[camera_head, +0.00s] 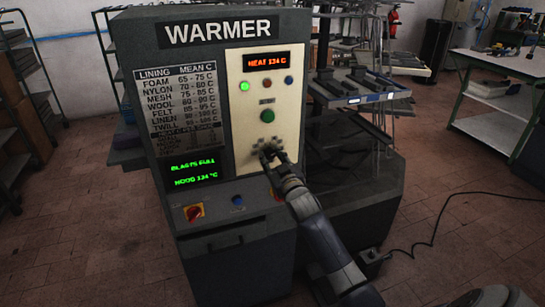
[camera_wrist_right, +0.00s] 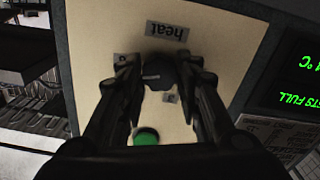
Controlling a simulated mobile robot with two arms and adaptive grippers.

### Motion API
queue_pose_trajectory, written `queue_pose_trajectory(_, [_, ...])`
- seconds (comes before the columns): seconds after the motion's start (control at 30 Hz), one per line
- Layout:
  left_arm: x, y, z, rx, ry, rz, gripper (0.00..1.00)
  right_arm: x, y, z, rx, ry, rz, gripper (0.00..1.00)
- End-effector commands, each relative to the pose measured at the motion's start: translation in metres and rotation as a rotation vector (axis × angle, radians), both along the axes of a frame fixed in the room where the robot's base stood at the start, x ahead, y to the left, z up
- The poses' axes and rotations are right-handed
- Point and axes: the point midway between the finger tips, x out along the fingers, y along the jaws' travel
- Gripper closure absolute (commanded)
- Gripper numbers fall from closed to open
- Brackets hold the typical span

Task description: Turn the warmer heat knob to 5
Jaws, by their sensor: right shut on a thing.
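The warmer (camera_head: 222,28) is a dark grey cabinet with a cream control panel (camera_head: 240,110). My right gripper (camera_head: 270,157) is at the lower part of this panel, shut on the dark heat knob (camera_wrist_right: 159,75). In the head view the gripper covers most of the knob. In the right wrist view, which is upside down, the fingers stand on both sides of the knob, beside the heat label (camera_wrist_right: 167,31). Small number tags sit around the knob; they are too small to read surely, so its setting is unclear.
A green button (camera_head: 267,116) sits above the knob. A green-text screen (camera_head: 194,172) reads BLASTS FULL, HOOD 134 °C. Shelves and a workbench (camera_head: 505,85) stand behind.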

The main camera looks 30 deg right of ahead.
Motion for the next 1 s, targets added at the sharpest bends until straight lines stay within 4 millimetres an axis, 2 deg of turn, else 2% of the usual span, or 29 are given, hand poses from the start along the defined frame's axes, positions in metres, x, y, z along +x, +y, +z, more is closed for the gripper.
queue_pose_trajectory(0.5, [-0.0002, -0.0001, 0.0097, 0.0, 0.0, -0.001, 0.69, 0.0001, 0.0001, 0.0008, -0.309, 0.073, 0.0, 0.92])
queue_pose_trajectory(1.0, [-0.0001, -0.0002, 0.0104, 0.0, 0.0, -0.001, 0.69, 0.0002, 0.0001, 0.0008, -0.363, 0.085, 0.0, 0.92])
